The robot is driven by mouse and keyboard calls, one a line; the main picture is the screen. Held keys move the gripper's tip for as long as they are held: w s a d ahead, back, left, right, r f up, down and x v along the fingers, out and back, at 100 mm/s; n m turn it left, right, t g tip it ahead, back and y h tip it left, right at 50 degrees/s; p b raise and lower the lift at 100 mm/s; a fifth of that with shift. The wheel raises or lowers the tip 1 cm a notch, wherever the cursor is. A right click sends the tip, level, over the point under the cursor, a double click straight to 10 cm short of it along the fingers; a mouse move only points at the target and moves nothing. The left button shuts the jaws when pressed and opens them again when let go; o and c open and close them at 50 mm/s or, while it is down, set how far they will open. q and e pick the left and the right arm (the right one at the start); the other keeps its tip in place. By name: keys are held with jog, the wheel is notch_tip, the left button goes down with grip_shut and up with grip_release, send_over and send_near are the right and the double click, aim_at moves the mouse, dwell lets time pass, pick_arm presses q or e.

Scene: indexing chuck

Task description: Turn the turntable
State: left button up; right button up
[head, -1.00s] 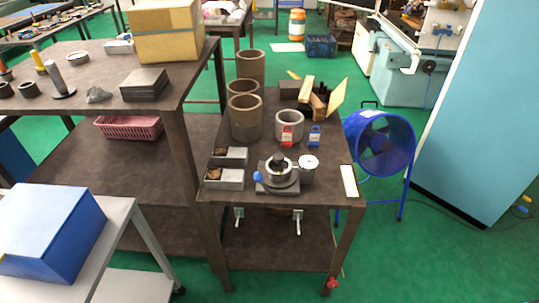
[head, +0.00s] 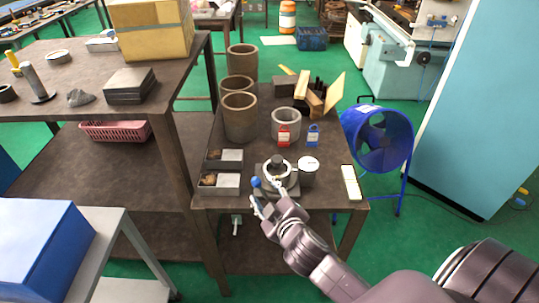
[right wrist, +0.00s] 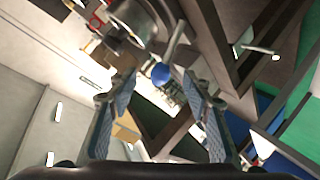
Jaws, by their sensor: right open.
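The turntable (head: 277,172) is a small dark and grey round chuck on a square base, near the front edge of the dark workbench. A handle with a blue ball knob (head: 256,182) sticks out at its left side. My right gripper (head: 266,194) is open and empty, just in front of the turntable and close to the knob; it hides part of the base. In the right wrist view the blue knob (right wrist: 161,73) appears between and beyond the open fingertips (right wrist: 160,84); I see no contact. My left gripper is out of view.
A grey cup (head: 308,175) stands right beside the turntable. Two small open boxes (head: 228,184) lie to its left. Brown cylinders (head: 240,120), a grey ring (head: 286,120) and wooden pieces (head: 313,103) stand behind. A white plate (head: 351,182) lies at the right.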

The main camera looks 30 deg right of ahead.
jog(key=w+a+r+n+t+y, duration=0.3)
jog(key=w+r+n, duration=0.15)
jog(key=r, duration=0.35)
jog(key=w+a+r+n+t+y, duration=0.3)
jog(key=r+n, duration=0.2)
jog(key=r, duration=0.4)
jog(key=a+r+n+g+y, duration=0.1)
jog(key=a+r+n+y, duration=0.3)
jog(key=a+n+y, duration=0.3)
jog(key=n+g+h, duration=1)
jog(key=n+g, duration=0.4)
jog(key=n, duration=0.2)
send_near(278, 159)
jog(key=f, duration=0.1)
jog(key=x, duration=0.2)
jog(key=p+x, duration=0.1)
jog(key=x, duration=0.5)
jog(key=shift+w+r+p, duration=0.15)
jog(key=shift+w+p, duration=0.1)
jog(key=shift+p, duration=0.05)
